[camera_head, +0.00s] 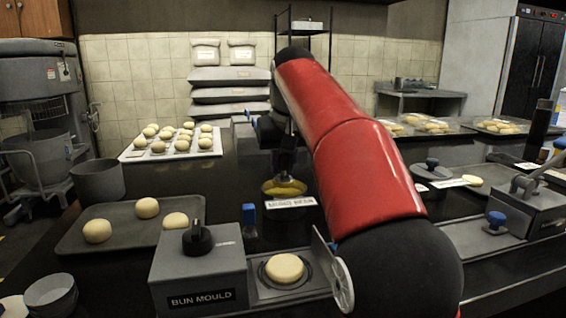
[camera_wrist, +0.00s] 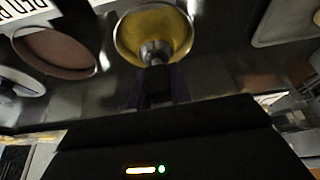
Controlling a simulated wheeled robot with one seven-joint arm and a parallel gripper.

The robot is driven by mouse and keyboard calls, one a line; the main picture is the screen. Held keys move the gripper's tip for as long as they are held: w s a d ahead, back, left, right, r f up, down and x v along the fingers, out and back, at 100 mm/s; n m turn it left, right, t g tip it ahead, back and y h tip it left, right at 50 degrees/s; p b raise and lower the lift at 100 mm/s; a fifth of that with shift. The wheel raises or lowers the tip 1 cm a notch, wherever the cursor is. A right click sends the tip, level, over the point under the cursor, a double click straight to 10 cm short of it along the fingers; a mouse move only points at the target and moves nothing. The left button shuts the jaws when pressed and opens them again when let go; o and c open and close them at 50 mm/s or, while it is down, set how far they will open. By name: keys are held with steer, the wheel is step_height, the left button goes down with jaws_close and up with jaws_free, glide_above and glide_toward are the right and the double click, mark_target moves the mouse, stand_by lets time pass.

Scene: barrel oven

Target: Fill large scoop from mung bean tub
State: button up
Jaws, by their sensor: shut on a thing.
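My gripper (camera_wrist: 158,84) is shut on a shiny metal piece (camera_wrist: 155,51), which appears to be the scoop; its full shape is unclear. In the wrist view, the round mung bean tub (camera_wrist: 122,38) with yellow filling lies just beyond the fingertips. The metal piece overlaps the filling's near edge; I cannot tell whether it touches it. In the head view, the tub (camera_head: 284,188) sits under my gripper (camera_head: 285,170), behind a white label (camera_head: 291,202). My red arm hides the area to its right.
A bun mould machine (camera_head: 197,270) stands in front, with a pale dough disc (camera_head: 284,268) beside it. A dough tray (camera_head: 125,228) and a white bun tray (camera_head: 170,151) lie left. A tub with brown filling (camera_wrist: 55,52) is beside the mung beans in the wrist view.

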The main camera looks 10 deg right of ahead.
steer(key=shift+r, duration=2.2)
